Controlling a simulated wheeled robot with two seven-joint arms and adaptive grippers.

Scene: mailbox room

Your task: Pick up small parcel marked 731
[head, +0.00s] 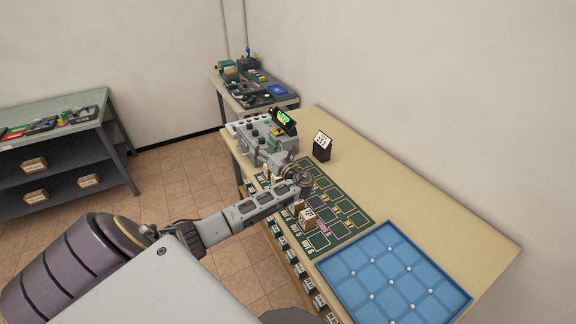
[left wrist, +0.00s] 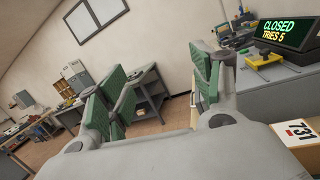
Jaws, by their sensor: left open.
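The small parcel (left wrist: 301,133) is brown, with a white label reading 731, and sits at the right edge of the left wrist view. In the head view, a small brown parcel with a white label (head: 308,214) stands on the green marked mat (head: 345,212); its number is too small to read there. My left gripper (left wrist: 158,88) is open, its green-padded fingers apart with nothing between them. The parcel lies to the right of the fingers, outside them. In the head view my left wrist (head: 299,179) is just behind the parcel; the fingertips are hard to make out. My right gripper is not in view.
A grey machine (head: 256,139) with a display (left wrist: 286,31) reading CLOSED, TRIES 5 stands behind my wrist. A black stand with a white card (head: 322,147) is to its right. A blue divided tray (head: 393,277) lies at the near end. The table's right side (head: 430,215) is bare.

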